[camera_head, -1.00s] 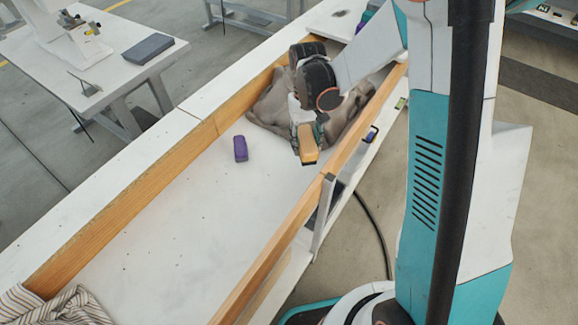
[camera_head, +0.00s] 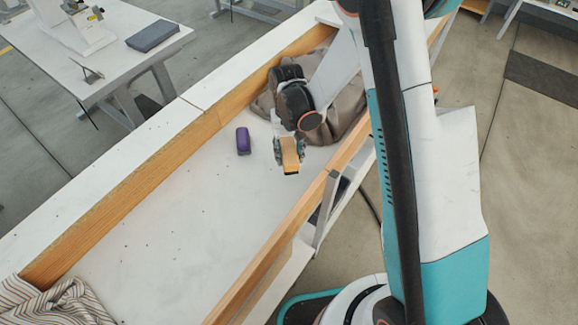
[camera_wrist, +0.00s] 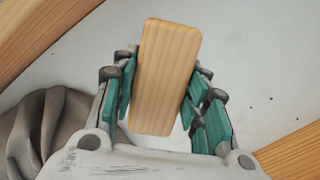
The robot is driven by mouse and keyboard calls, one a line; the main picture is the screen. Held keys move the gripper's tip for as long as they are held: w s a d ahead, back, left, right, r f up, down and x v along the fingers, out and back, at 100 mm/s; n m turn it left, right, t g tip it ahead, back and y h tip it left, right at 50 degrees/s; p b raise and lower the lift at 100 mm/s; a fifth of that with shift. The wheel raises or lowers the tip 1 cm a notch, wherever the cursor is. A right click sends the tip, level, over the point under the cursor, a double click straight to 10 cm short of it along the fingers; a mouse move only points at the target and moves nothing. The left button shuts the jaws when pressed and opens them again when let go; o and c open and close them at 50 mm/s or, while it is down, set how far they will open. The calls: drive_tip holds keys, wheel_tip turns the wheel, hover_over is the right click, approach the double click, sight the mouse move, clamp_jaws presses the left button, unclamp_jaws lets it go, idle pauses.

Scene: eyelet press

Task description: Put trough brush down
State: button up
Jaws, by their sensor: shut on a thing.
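The trough brush (camera_head: 291,152) has a pale wooden back with a dark underside edge. My gripper (camera_head: 288,148) is shut on it and holds it over the white trough floor (camera_head: 165,235). In the wrist view the brush's wooden block (camera_wrist: 166,75) stands between the teal finger pads of my gripper (camera_wrist: 162,92). The gap between the brush and the floor cannot be judged. Its bristles are hidden.
Wooden rails (camera_head: 130,195) edge the trough on both long sides. A purple block (camera_head: 243,141) lies left of my gripper. Grey-brown cloth (camera_head: 335,125) is heaped behind the arm, and striped cloth (camera_head: 62,303) lies at the near left. The middle floor is bare except for small specks.

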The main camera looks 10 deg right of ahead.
drive_tip(key=shift+f+b, duration=0.85)
drive_tip(key=shift+f, duration=1.85)
drive_tip(key=shift+f, duration=0.2)
drive_tip(key=o, duration=1.3)
drive_tip(key=shift+r, duration=0.1)
drive_tip(key=shift+r, duration=0.1)
